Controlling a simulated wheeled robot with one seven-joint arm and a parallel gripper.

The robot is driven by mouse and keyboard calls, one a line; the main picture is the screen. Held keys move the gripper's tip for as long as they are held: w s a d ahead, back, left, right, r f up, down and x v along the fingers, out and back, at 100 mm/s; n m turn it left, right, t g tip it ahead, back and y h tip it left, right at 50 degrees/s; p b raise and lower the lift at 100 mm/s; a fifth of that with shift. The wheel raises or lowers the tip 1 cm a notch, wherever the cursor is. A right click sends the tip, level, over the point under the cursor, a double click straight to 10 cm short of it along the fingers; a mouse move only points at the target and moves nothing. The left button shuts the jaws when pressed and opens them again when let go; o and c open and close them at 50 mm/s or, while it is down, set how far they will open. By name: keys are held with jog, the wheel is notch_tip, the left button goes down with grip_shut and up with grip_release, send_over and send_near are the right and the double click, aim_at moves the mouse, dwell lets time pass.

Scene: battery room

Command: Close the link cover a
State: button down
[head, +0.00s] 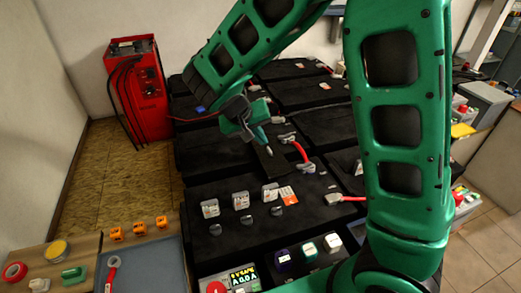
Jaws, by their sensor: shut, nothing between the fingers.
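My gripper (266,148) hangs from my green arm in the middle of the head view, pointing down with its fingers shut and empty. Just below its tips, a dark flat plate (273,164), which looks like the link cover, stands out tilted from the black battery tops. I cannot tell whether the tips touch it. A red link cable (298,150) with grey ends lies right of the plate and looks uncovered. No letter is readable on the plate, and my arm hides part of the battery rows.
Grey terminal blocks (241,201) and an orange-white label (288,195) are nearer. A loose red cable end (345,199) lies at right. A red charger (137,86) stands at back left. A blue-grey tray (150,265) holds a wrench (112,273) at front left.

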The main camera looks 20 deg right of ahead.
jog(key=w+a+f+n+t, duration=0.1)
jog(key=w+a+f, duration=0.1)
jog(key=a, duration=0.4)
send_near(266, 152)
jog(key=f, duration=0.1)
jog(key=w+a+f, duration=0.1)
jog(key=f, duration=0.1)
jog(key=a+f, duration=0.1)
jog(key=shift+w+f, duration=0.2)
jog(key=shift+w, duration=0.15)
jog(key=shift+d, duration=1.2)
jog(key=shift+w+d, duration=0.1)
jog(key=shift+d, duration=0.8)
